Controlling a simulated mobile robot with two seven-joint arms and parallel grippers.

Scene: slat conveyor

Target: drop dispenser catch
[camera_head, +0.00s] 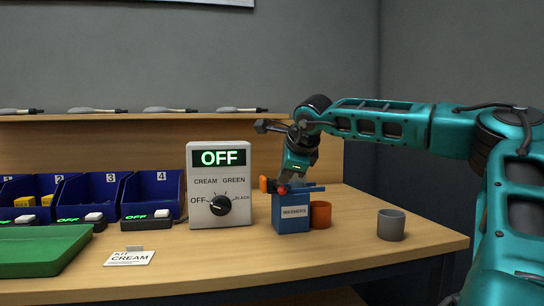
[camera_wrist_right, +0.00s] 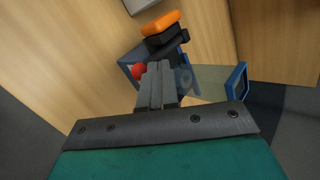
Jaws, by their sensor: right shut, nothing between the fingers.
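A blue dispenser box (camera_head: 291,219) with a white label stands on the table, right of the white control box. Its top carries a red round part (camera_head: 283,189) and an orange part (camera_head: 263,184). In the right wrist view the red part (camera_wrist_right: 139,71) and the orange part (camera_wrist_right: 162,22) show beyond my fingertips. My right gripper (camera_head: 286,181) is shut and empty, pointing down right at the dispenser's top; I cannot tell whether it touches. Its closed fingers show in the wrist view (camera_wrist_right: 157,82). An orange cup (camera_head: 320,214) stands right behind the dispenser. My left gripper is out of view.
A grey cup (camera_head: 391,225) stands at right. A card (camera_head: 130,258) reads KIT CREAM. A green tray (camera_head: 40,252) and numbered blue bins (camera_head: 151,196) are at left. The front middle is clear.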

